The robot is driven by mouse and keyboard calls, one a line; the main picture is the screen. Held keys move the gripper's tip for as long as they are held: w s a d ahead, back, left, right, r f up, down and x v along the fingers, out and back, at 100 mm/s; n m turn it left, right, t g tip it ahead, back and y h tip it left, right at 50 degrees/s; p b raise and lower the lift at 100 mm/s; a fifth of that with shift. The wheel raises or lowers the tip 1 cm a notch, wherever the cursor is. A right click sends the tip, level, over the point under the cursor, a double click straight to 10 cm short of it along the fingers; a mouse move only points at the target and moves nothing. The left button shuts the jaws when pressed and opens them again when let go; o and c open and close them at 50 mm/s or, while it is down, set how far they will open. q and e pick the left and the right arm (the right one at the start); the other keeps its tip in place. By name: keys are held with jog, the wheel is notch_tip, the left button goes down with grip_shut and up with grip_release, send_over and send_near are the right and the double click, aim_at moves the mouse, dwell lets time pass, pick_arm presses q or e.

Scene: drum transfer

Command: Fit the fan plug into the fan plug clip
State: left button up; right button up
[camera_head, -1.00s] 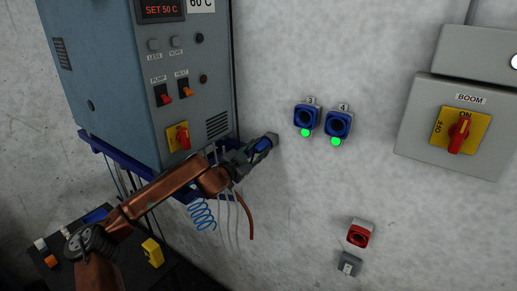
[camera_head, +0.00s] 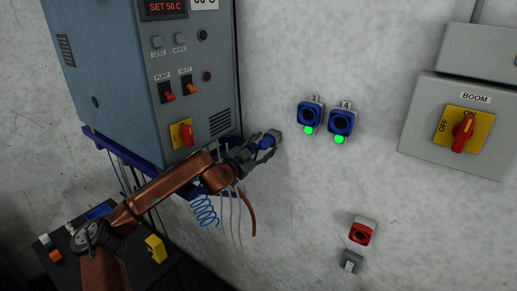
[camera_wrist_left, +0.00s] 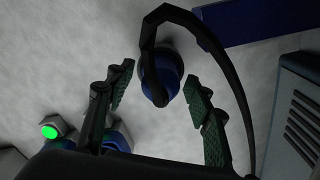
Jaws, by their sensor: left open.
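A blue plug (camera_wrist_left: 165,72) with a looping black cable, which looks like the fan plug, is in the left wrist view against the wall. It lies between the spread fingers of my left gripper (camera_wrist_left: 160,100), with a gap on each side. In the head view my left gripper (camera_head: 266,144) is open at the wall, right of the blue-grey cabinet, with the blue plug (camera_head: 267,142) partly showing between its fingers. I cannot make out the fan plug clip; whether the plug sits in it is hidden. My right gripper is not in view.
Blue sockets 3 (camera_head: 308,115) and 4 (camera_head: 341,123), with green lights, are right of the gripper. The cabinet (camera_head: 125,75) stands left on a blue bracket (camera_head: 122,150). A red socket (camera_head: 361,231) is lower right. The BOOM switch box (camera_head: 459,125) is far right.

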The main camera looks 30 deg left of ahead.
pick_arm(q)
jog(key=s, duration=1.1)
jog(key=shift+s+a, duration=0.35)
jog(key=shift+a, duration=0.1)
